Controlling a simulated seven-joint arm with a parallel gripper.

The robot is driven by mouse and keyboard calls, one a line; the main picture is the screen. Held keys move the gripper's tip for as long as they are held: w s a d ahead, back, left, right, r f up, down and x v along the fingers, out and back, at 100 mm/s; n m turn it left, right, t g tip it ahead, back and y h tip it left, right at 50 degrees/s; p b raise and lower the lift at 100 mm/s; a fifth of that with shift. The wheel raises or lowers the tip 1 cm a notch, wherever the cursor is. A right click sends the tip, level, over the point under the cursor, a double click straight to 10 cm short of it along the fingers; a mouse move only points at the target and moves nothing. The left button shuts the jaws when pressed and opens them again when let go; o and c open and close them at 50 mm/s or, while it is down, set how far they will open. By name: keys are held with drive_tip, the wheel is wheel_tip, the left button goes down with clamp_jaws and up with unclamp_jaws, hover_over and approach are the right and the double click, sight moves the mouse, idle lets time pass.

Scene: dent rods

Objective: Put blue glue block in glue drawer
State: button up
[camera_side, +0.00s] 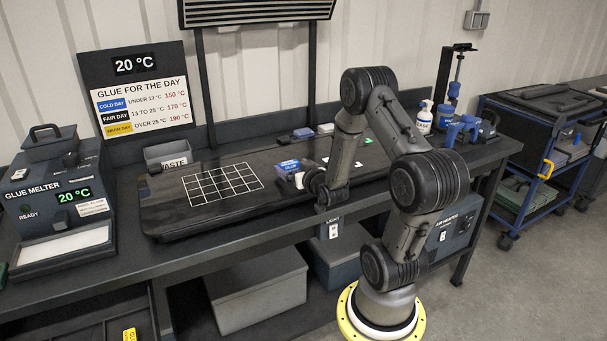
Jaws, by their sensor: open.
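A blue block with pale lettering (287,166) lies on the dark work board, just left of my wrist. A smaller blue block (303,133) lies farther back on the board; I cannot tell which of the two is the glue block. My gripper (300,181) is low over the board beside the lettered block. Its fingers are small and partly hidden by my wrist, and I cannot tell whether they touch the block. An open drawer (85,325) shows under the bench at lower left, cut off by the frame, with a yellow labelled piece (130,335) in it.
A white grid (222,184) on the board is empty. A grey waste bin (168,154) stands behind it, and the glue melter (60,195) stands left. A dark block (283,140) and a pale block (326,128) lie at the back. Bottles and a blue tool stand at right.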

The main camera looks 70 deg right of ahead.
drive_tip(key=v, duration=0.8)
drive_tip(key=shift+s+a+r, duration=0.15)
drive_tip(key=shift+s+a, duration=0.05)
drive_tip(key=shift+a, duration=0.05)
drive_tip(key=w+a+r+y, duration=0.1)
drive_tip(key=w+a+r+n+y, duration=0.1)
drive_tip(key=w+a, duration=0.1)
drive_tip(key=w+a+r+n+y, duration=0.1)
drive_tip(key=a, duration=0.1)
drive_tip(key=shift+w+a+r, duration=0.1)
drive_tip(key=shift+w+r, duration=0.25)
drive_tip(key=shift+w, duration=0.05)
drive_tip(key=a+r+n+g+y, duration=0.1)
drive_tip(key=a+r+n+y, duration=0.25)
drive_tip(key=a, duration=0.55)
drive_tip(key=s+a+r+n+g+y, duration=0.3)
drive_tip(key=s+a+r+g+y, duration=0.1)
drive_tip(key=s+a, duration=0.8)
drive_tip(key=shift+s+a+g+y, duration=0.3)
drive_tip(key=shift+s+a+y, duration=0.1)
drive_tip(key=shift+a, duration=0.75)
drive_tip(key=shift+r+n, duration=0.1)
drive_tip(key=shift+n, duration=0.15)
